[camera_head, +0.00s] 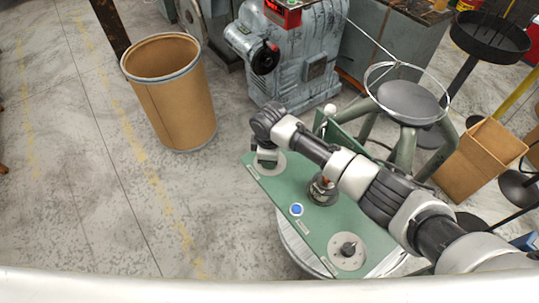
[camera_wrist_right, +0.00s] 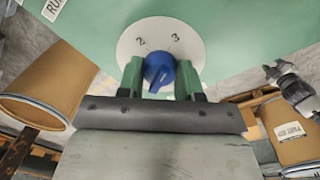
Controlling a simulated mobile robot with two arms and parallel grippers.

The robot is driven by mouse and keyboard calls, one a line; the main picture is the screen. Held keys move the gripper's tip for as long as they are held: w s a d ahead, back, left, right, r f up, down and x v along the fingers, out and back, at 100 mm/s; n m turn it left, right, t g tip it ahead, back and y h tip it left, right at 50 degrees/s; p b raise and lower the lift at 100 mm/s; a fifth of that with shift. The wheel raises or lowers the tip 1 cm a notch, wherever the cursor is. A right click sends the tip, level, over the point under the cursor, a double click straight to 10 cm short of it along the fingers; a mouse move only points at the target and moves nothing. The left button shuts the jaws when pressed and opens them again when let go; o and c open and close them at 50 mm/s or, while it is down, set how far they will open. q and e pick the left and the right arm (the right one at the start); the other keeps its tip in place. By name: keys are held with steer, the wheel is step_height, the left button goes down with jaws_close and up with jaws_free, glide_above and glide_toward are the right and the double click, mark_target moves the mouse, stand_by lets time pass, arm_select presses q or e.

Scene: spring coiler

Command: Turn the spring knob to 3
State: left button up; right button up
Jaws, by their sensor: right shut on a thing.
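The spring knob (camera_wrist_right: 158,69) is blue and sits at the centre of a round white dial (camera_wrist_right: 196,48) on the green panel. The numbers 2 and 3 show on the dial above the knob in the right wrist view; I cannot tell which one it points to. My right gripper (camera_wrist_right: 161,80) is shut on the knob, with one finger on each side. In the head view my right gripper (camera_head: 267,162) is at the panel's upper left corner, over the pale dial (camera_head: 278,164), and hides the knob. My left gripper is in neither view.
A brown drum (camera_head: 175,100) stands left, a grey machine (camera_head: 300,65) behind, a stool (camera_head: 410,100) and cardboard box (camera_head: 478,160) right.

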steer(key=o, duration=0.9)
steer(key=shift+o, duration=0.2)
steer(key=shift+r, duration=0.15)
step_height(320, 180, up, 11)
steer(key=b, duration=0.1)
steer(key=shift+s+f, duration=0.2)
steer(key=shift+s, duration=0.1)
steer(key=shift+f, duration=0.1)
